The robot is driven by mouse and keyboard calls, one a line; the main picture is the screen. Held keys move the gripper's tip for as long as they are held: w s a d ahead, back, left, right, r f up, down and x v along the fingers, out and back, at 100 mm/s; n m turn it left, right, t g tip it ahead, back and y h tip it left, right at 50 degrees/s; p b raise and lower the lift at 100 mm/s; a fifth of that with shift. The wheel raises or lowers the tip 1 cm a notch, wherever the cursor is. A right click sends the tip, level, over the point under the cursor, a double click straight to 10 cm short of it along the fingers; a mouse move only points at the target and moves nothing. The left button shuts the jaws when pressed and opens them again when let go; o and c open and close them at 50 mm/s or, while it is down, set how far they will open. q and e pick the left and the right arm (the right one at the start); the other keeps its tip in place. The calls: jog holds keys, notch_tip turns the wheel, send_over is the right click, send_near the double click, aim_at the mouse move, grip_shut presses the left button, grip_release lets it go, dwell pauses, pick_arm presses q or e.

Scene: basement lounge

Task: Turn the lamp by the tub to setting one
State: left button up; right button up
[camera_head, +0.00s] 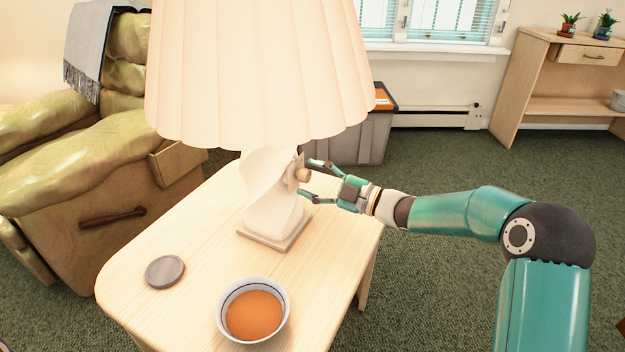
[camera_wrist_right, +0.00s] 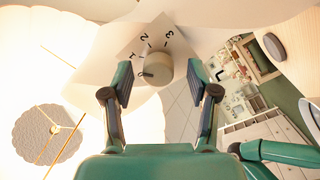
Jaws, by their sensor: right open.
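The lamp, with a pleated cream shade (camera_head: 255,75) and a twisted white base (camera_head: 268,195), stands on a pale wooden side table (camera_head: 185,250). A beige knob (camera_head: 303,174) sticks out from the right of its base. In the right wrist view the knob (camera_wrist_right: 158,68) sits on a plate (camera_wrist_right: 182,42) marked 1, 2 and 3, and a dark mark shows on the knob's left side. My left gripper is out of view.
A grey tub (camera_head: 350,140) with orange in its top stands behind the table. A bowl of orange contents (camera_head: 253,314) and a grey disc (camera_head: 165,271) lie on the table front. A green armchair (camera_head: 85,170) is at left.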

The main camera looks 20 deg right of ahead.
jog(key=v, duration=1.1)
jog(key=shift+s+d, duration=0.3)
jog(key=shift+f, duration=0.1)
